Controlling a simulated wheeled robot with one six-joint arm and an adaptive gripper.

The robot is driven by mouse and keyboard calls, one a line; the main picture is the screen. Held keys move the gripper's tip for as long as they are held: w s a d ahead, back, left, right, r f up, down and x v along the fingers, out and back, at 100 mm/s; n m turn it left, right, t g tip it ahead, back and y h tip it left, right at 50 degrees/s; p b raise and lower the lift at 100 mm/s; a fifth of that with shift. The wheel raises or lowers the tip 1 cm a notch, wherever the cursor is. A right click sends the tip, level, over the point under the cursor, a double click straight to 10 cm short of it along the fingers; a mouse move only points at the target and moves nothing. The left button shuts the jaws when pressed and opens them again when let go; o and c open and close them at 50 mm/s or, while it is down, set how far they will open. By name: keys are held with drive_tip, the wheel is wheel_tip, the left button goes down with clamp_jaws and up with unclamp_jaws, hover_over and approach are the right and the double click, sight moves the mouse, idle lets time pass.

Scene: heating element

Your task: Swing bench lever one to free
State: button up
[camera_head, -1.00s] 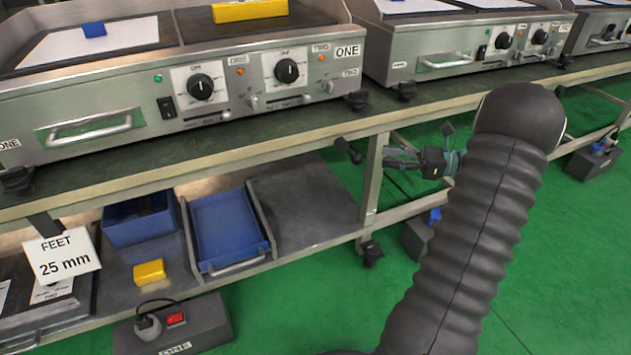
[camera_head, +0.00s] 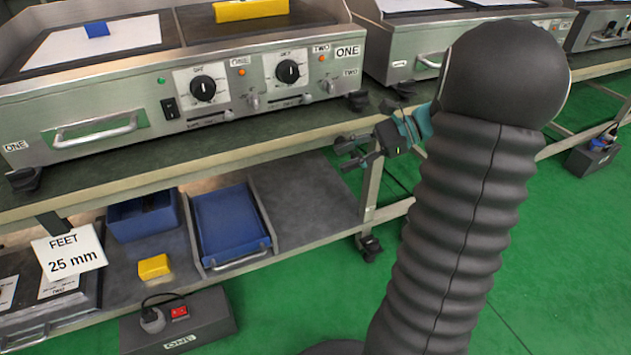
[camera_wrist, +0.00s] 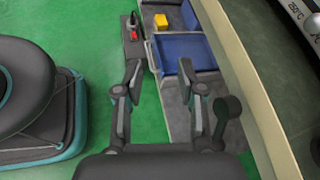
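A dark lever with a round black knob (camera_wrist: 228,106) shows in the wrist view, just right of my gripper's right finger and outside the gap between the fingers. My gripper (camera_wrist: 163,78) is open there, with nothing between its fingers. In the head view my gripper (camera_head: 347,153) is at the bench's (camera_head: 290,150) front edge, near the right-hand leg, with its fingers pointing left. It overlaps the place of the lever, so I cannot tell the two apart clearly there. I cannot tell whether a finger touches the lever.
A griddle unit marked ONE (camera_head: 140,112) stands on the bench. The lower shelf holds a blue tray (camera_head: 232,222) and a yellow block (camera_head: 154,267). A power box marked ONE (camera_head: 205,325) lies in front. Green floor (camera_head: 300,310) is open to the right.

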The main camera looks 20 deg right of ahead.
drive_tip(key=s+a+r+n+g+h+p, duration=0.2)
drive_tip(key=s+a+r+n+h+p, duration=0.2)
drive_tip(key=s+a+n, duration=0.7)
drive_tip(key=shift+s+a+r+h+p, duration=0.3)
drive_tip(key=shift+s+a+r+h, duration=0.75)
drive_tip(key=shift+h, duration=1.25)
drive_tip(key=shift+w+d+r, duration=0.15)
drive_tip(key=shift+w, duration=0.05)
